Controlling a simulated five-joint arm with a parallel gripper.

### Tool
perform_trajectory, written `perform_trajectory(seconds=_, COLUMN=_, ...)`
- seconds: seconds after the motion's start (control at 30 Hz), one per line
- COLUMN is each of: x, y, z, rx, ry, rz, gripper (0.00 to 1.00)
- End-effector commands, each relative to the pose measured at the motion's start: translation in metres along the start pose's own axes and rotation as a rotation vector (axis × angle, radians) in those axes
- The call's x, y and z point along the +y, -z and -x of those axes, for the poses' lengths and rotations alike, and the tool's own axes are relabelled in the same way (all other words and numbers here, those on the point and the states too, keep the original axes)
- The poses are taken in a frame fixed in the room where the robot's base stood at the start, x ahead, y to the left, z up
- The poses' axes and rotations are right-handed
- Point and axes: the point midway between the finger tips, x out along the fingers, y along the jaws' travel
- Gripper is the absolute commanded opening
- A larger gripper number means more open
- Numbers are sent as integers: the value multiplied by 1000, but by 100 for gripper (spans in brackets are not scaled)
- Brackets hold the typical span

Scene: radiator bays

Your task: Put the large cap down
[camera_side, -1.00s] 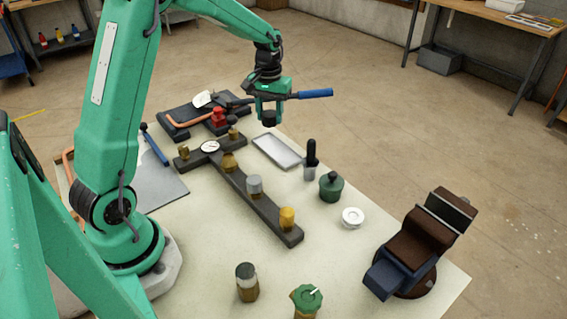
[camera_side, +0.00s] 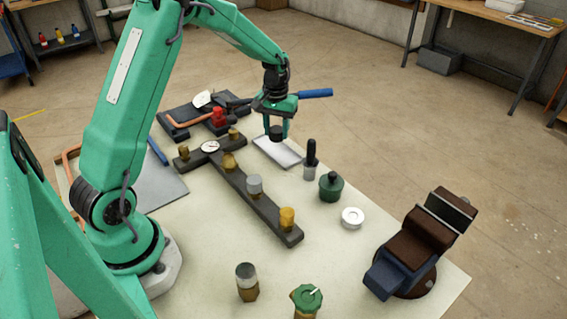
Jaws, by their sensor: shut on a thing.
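My gripper (camera_side: 277,128) points down over the white tray on the worktable. It is shut on a dark cap (camera_side: 276,133), the large cap, held between the fingertips. The cap hangs over the shallow white tray (camera_side: 290,160), near its left part. I cannot tell how much gap there is between the cap and the tray.
A dark manifold bar (camera_side: 262,208) with brass and silver fittings lies left of the tray. A black-handled tool (camera_side: 311,158), a green bottle (camera_side: 330,187) and a white ring (camera_side: 352,217) stand to the right. A vise (camera_side: 420,240) is at the front right.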

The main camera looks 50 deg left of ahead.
Motion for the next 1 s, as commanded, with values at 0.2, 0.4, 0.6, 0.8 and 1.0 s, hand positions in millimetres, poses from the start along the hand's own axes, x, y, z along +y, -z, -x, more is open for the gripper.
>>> perform_trajectory(seconds=0.2, x=0, y=0, z=-5, rx=1, ry=0, rz=0, gripper=10)
perform_trajectory(seconds=0.4, x=0, y=-1, z=-18, rx=-2, ry=1, rz=0, gripper=10)
perform_trajectory(seconds=0.6, x=0, y=0, z=-38, rx=-1, ry=0, rz=0, gripper=10)
perform_trajectory(seconds=0.8, x=0, y=0, z=-42, rx=0, ry=0, rz=0, gripper=10)
perform_trajectory(seconds=1.0, x=0, y=0, z=-43, rx=0, ry=0, rz=0, gripper=10)
